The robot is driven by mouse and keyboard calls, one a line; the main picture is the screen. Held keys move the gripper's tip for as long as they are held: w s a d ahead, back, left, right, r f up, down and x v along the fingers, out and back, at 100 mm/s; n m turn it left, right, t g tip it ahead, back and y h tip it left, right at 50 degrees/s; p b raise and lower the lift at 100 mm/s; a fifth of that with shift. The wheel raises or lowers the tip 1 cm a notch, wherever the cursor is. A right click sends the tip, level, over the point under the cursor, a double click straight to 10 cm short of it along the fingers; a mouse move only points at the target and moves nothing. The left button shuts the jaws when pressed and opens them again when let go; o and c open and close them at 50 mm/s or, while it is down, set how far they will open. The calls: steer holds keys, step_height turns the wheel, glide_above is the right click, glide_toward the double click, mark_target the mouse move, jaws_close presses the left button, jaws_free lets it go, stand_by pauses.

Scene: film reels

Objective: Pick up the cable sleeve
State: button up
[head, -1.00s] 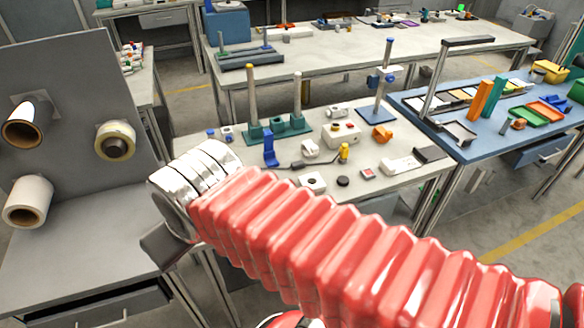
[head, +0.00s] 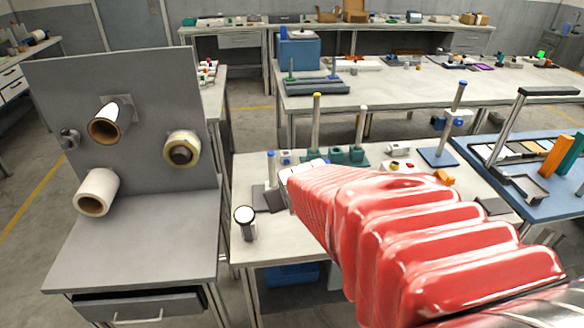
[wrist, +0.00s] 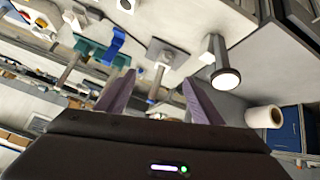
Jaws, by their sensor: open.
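I cannot pick out the cable sleeve with certainty in either view. In the wrist view my gripper (wrist: 158,76) is open, its two purple-grey fingers apart with nothing held between them. A slim post on a grey square base (wrist: 167,52) shows in the gap between the fingers, beyond the tips. A dark cylinder with a white round end (wrist: 218,62) is just right of the right finger; it seems to be the white-topped cylinder (head: 245,222) at the table's left front in the head view. In the head view my red ribbed arm hides the gripper and part of the table.
Rolls hang on the grey panel (head: 60,110) at left, including a white roll (head: 97,191) and a yellowish reel (head: 182,149). Behind my arm, a teal base (head: 345,156) carries upright posts. A tall post (head: 456,115) stands farther right. The grey bench top (head: 140,240) is clear.

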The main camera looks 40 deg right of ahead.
steer(key=s+d+f+m+t, duration=0.1)
steer(key=s+d+f, duration=0.1)
steer(key=d+f, duration=0.3)
steer(key=s+d+f+m+t+h, duration=0.1)
steer(key=s+d+f, duration=0.2)
steer(key=d, duration=0.7)
steer(key=s+d+f+m+t+h, duration=0.1)
steer(key=s+d+f, duration=0.2)
steer(key=d+f, duration=0.4)
steer(key=shift+s+d+f+t, duration=0.1)
steer(key=shift+s+d+t, duration=0.05)
steer(key=shift+d+t, duration=0.25)
steer(key=shift+s, duration=0.25)
steer(key=shift+w+f, duration=0.1)
steer(key=x, duration=0.8)
steer(key=shift+w+d, duration=0.15)
steer(key=shift+w, duration=0.05)
